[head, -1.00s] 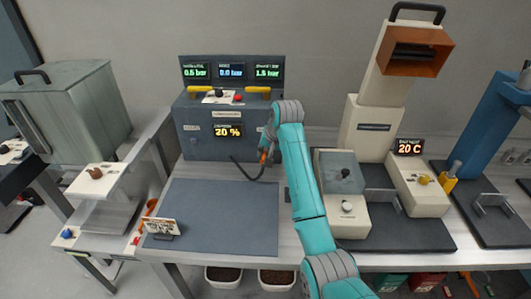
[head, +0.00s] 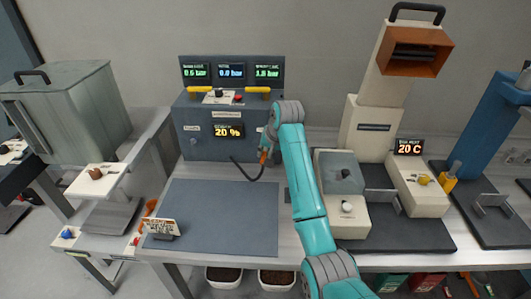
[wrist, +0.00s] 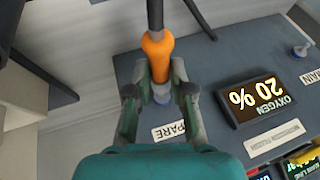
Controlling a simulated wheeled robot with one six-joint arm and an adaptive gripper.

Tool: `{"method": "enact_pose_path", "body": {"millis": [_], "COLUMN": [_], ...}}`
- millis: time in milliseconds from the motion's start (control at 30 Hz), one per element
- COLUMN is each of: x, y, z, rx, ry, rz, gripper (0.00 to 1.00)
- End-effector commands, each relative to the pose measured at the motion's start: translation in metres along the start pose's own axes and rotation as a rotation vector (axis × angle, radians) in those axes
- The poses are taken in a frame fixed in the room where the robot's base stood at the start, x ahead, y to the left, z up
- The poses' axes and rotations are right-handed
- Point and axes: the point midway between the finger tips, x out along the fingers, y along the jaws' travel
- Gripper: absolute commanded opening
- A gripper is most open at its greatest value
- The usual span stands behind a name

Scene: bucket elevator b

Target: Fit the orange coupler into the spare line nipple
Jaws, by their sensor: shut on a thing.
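The orange coupler (wrist: 158,52) sits on the end of a black hose and is held between the two fingers of my gripper (wrist: 159,88) in the wrist view. The pale blue-grey spare line nipple (wrist: 161,95) shows just beyond the coupler's end, in line with it, above a partly hidden "SPARE" label (wrist: 176,130). I cannot tell whether the coupler is seated on it or only close. In the head view, the coupler (head: 263,157) shows small at the tip of my arm, at the right front of the grey panel; the nipple is hidden there.
The grey panel box (head: 200,145) carries displays, yellow handles and a 20 % oxygen readout (wrist: 252,98). A second nipple (wrist: 302,50) stands by the "MAIN" label. The black hose (head: 246,174) curves over the bench.

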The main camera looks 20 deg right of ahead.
Motion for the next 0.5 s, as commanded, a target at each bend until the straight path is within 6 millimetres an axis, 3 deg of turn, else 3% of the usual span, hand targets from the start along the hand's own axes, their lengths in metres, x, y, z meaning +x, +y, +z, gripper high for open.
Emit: {"method": "enact_pose_path", "body": {"millis": [500], "x": [0.0029], "y": [-0.0002], "z": [-0.0083], "rx": [0.0], "ry": [0.0], "rz": [0.0], "gripper": [0.0]}}
